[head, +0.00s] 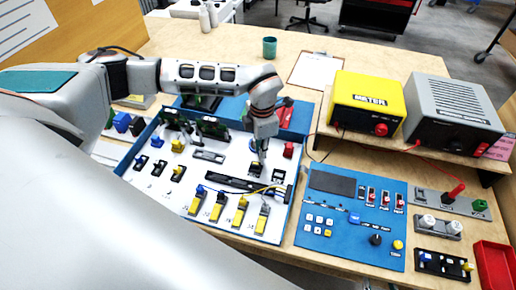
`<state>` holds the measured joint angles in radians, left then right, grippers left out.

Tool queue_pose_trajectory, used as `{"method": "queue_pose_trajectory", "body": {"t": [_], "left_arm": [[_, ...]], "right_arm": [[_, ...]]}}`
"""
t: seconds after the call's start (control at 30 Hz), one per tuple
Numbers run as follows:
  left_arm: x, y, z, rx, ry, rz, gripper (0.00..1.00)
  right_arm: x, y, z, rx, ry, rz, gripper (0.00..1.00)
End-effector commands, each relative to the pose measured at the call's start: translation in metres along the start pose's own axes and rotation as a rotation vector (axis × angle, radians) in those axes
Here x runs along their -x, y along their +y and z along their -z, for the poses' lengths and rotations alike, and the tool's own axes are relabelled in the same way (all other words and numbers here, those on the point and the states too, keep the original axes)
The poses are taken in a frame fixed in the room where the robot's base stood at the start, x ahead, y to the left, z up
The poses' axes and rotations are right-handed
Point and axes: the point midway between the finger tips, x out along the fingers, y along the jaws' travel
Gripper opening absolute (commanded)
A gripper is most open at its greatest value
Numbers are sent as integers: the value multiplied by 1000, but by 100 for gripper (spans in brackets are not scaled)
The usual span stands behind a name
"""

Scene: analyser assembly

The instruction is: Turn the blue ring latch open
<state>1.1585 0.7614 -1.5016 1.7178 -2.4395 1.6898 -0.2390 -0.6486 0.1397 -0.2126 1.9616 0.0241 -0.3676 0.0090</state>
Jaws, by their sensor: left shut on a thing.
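My left gripper (259,158) reaches down onto the white board in the blue-edged tray (124,160), toward the board's right side. Its fingers are shut on a small blue part at the board, which appears to be the blue ring latch (252,146). The fingers hide most of the latch, so I cannot tell how far it is turned. A black block (254,169) sits just below the fingertips. My right gripper is not in view.
Yellow-handled switches (240,211) line the board's front, with a yellow cable near them. A blue control panel (335,240) lies to the right. A yellow meter (367,102) and a grey box (450,112) stand behind it. A clipboard (315,70) and a teal cup (269,47) are at the back.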

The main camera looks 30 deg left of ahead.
Motion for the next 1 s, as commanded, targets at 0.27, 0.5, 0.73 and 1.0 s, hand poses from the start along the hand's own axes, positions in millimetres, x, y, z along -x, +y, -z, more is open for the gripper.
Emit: {"method": "queue_pose_trajectory", "body": {"t": [0.27,0.5,0.73,1.0], "left_arm": [[0,-1,-3,60,2,1,0],[0,-1,-4,67,2,1,0],[0,-1,-4,65,2,1,22],[0,-1,-4,65,2,0,22]], "right_arm": [[0,0,0,0,0,0,40],[0,0,0,0,1,0,40],[0,0,0,0,1,0,40],[0,1,0,1,0,-1,40]]}}
